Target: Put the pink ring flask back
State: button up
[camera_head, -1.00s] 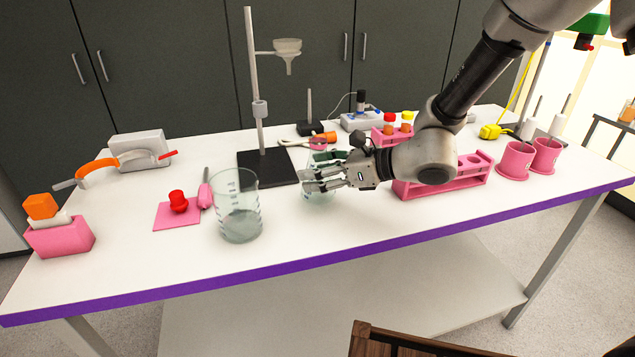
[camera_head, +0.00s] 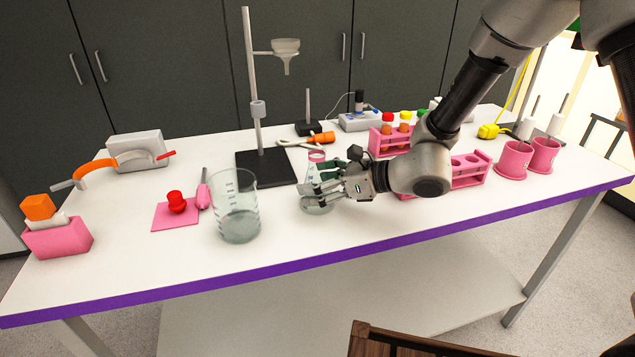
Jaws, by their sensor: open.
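The pink ring flask (camera_head: 316,156) is a clear conical glass flask with a pink band at its neck. It stands upright on the white table (camera_head: 290,230), right of the large beaker. My gripper (camera_head: 318,184) points left at the flask, with its fingers at the flask's body and open. The fingers overlap the glass in this view, and I cannot tell whether they touch it.
A glass beaker (camera_head: 237,208) stands left of the flask. A black-based stand (camera_head: 265,168) holding a funnel is behind. Pink tube racks (camera_head: 470,172) lie right of my gripper, partly hidden by my arm. Pink cups (camera_head: 515,160) stand farther right. The front table strip is clear.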

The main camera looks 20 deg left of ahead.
jog(key=shift+d+r, duration=0.1)
jog(key=shift+r, duration=0.1)
jog(key=s+d+r+n+t+h, duration=0.1)
jog(key=s+d+r+n+h, duration=0.3)
jog(key=d, duration=1.3)
jog(key=s+d+r+n+h, duration=0.5)
jog(key=d+n, duration=0.4)
jog(key=d, duration=0.9)
jog(key=s+d+r+n+t+h, duration=0.1)
jog(key=s+d+r+n+h, duration=0.3)
jog(key=d, duration=1.3)
notch_tip(320, 180, up, 3)
jog(key=s+n, duration=0.2)
jog(key=shift+s+d+f+n+t+h, duration=0.2)
jog(key=shift+s+d+n+t+h, duration=0.1)
jog(key=shift+s+h, duration=0.1)
